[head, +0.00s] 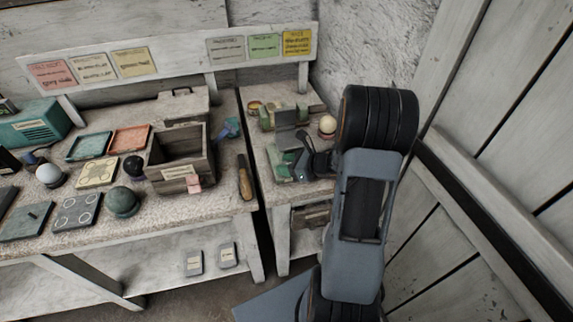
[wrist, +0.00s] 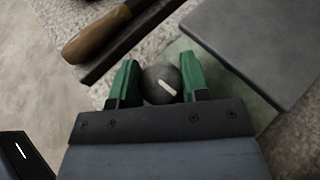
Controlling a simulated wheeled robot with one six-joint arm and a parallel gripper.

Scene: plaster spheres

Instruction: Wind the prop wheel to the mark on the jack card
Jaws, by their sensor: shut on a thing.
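My gripper (wrist: 160,88) has its two green fingers on either side of a dark grey round wheel (wrist: 155,74) and is shut on it. A short pale line marks the wheel's face, slanting in the wrist view. This looks like the prop wheel. In the head view my gripper is low over the right bench, beside a green device with a grey upright plate (head: 287,138), and the wheel is hidden. Several cards are on the back rail, among them a green card (head: 265,46) and a yellow card (head: 297,42). Their writing is too small to tell which is the jack card.
A pale sphere (head: 327,124) sits close to my arm on the right bench. A wooden-handled tool (head: 245,178) lies at the left bench's right edge, across a narrow gap. A wooden box (head: 181,155) and several spheres crowd the left bench. A plank wall (head: 500,150) stands at right.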

